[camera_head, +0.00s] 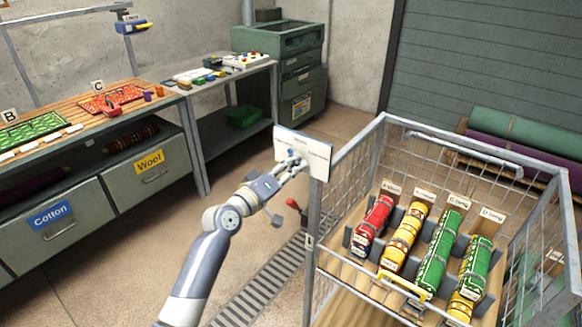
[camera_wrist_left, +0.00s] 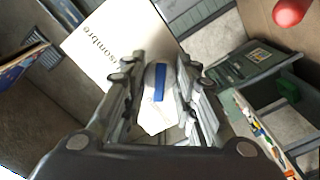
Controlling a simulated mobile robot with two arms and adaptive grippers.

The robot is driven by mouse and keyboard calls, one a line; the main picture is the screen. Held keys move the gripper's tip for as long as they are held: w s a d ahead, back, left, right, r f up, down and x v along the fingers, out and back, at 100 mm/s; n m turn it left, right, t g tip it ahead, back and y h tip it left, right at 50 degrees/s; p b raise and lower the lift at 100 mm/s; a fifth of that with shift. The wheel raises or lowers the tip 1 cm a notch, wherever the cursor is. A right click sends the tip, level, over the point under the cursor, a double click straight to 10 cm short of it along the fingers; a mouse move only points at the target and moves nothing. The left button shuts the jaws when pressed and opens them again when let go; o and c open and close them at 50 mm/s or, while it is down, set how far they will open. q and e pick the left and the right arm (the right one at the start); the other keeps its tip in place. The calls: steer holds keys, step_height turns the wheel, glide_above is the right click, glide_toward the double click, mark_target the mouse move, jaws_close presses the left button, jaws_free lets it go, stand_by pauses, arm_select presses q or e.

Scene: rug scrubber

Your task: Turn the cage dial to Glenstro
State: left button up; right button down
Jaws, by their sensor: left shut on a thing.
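A white panel (camera_head: 304,150) is mounted on the near left corner post of the wire cage (camera_head: 345,160). My left gripper (camera_head: 290,165) reaches it from the front, with its fingers at the dial on the panel's face. In the left wrist view, the dial (camera_wrist_left: 160,78) is a pale knob with a blue mark between the fingers of my left gripper (camera_wrist_left: 160,105). The gripper is shut on the dial. Black lettering on the panel (camera_wrist_left: 110,38), ending in "sambre", shows beside the fingers; other lettering is partly hidden. My right gripper is not in view.
The cage holds several rolled rugs, including a red one (camera_head: 372,225), in labelled slots. A red-tipped lever (camera_head: 293,204) stands below the panel. A workbench (camera_head: 75,130) with Cotton and Wool drawers is at left. A floor grating (camera_head: 262,290) lies beside the cage.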

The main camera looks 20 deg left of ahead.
arm_select(q)
steer(key=o, duration=1)
steer(key=v, duration=1.2)
